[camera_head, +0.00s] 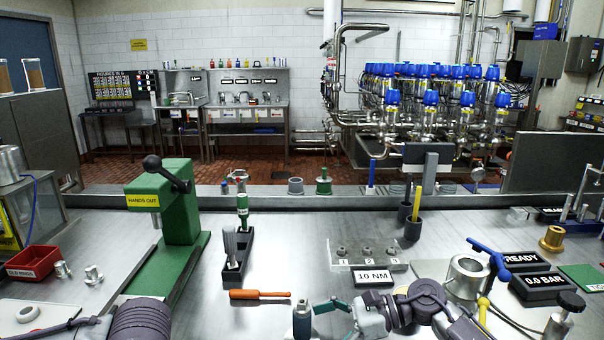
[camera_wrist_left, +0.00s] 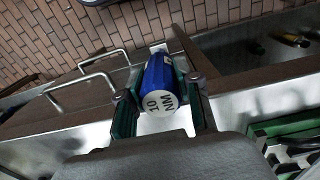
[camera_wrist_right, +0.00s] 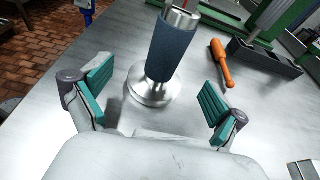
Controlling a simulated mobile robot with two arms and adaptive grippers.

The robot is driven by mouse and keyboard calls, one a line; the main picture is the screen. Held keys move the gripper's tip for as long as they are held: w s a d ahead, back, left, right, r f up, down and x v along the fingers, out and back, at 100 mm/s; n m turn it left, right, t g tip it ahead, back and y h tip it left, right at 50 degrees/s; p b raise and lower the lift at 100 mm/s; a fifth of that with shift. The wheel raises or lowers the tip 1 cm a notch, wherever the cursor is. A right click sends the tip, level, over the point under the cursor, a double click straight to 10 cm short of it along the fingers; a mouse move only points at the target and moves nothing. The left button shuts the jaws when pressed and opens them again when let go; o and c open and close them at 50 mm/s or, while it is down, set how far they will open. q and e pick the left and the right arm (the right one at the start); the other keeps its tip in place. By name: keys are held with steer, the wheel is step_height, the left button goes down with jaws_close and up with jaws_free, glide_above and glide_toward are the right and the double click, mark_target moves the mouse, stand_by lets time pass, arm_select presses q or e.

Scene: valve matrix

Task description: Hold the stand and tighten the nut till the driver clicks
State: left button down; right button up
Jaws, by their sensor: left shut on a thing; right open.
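The stand (camera_wrist_right: 172,48) has a dark blue grip, a metal top and a round metal base on the table. Its upper part shows at the bottom of the head view (camera_head: 302,320). My right gripper (camera_wrist_right: 156,88) is open, with one finger on each side of the stand's lower part and a gap to each. My left gripper (camera_wrist_left: 160,98) is shut on a blue driver (camera_wrist_left: 160,80) whose end reads 10 NM. The left gripper and driver are outside the head view. I cannot make out the nut; the stand's top is cut off in the right wrist view.
An orange-handled tool (camera_head: 260,294) lies beyond the stand, near a black tray (camera_head: 237,256). A green press (camera_head: 180,205) stands left. A clear numbered block (camera_head: 340,262) and a 10 NM sign (camera_head: 373,277) stand right. A metal cylinder (camera_head: 468,278) is further right.

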arm_select(q)
steer(key=shift+f+b, duration=0.45)
steer(key=shift+f, duration=0.35)
arm_select(e)
steer(key=shift+x, duration=1.35)
steer(key=c, duration=1.5)
steer(key=shift+c, duration=0.2)
